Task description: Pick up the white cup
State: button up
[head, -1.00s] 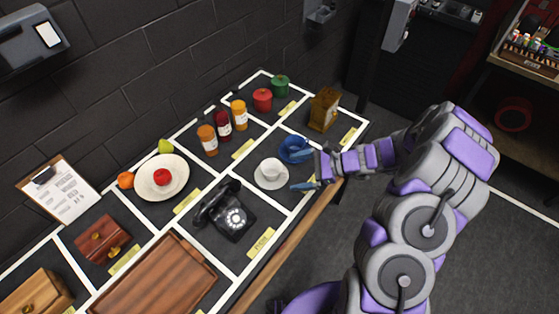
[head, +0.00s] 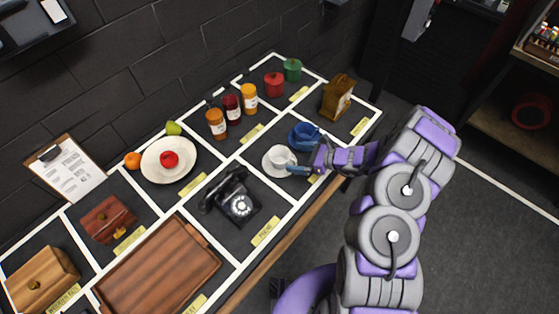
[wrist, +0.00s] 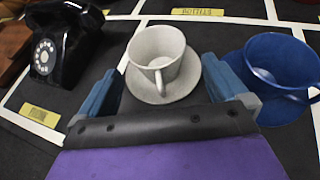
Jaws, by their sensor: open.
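The white cup (head: 280,157) stands upright on its white saucer (head: 268,166) in a marked section of the table. In the wrist view the cup (wrist: 157,52) is just beyond my fingertips, between their lines, with its handle facing me. The saucer (wrist: 187,84) shows around it. My gripper (head: 300,157) is open and empty, its blue fingers low beside the saucer's right side in the head view. In the wrist view the two fingers (wrist: 165,82) spread either side of the saucer's near part. Whether they touch the saucer I cannot tell.
A blue cup (wrist: 282,52) on a blue saucer stands close by the right finger. A black telephone (head: 232,197) is on the other side.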

aim_at(271, 156)
jog(key=shift+x, duration=0.85)
jog(key=x, duration=0.2)
jog(key=b+x, duration=0.1)
jog(key=x, duration=0.2)
jog(key=shift+a+r, duration=0.15)
jog(key=shift+a, duration=0.3)
jog(key=shift+s+d, duration=0.1)
jog(key=shift+d, duration=0.2)
jog(key=c, duration=0.4)
jog(key=shift+a, duration=0.1)
jog(key=c, duration=0.6)
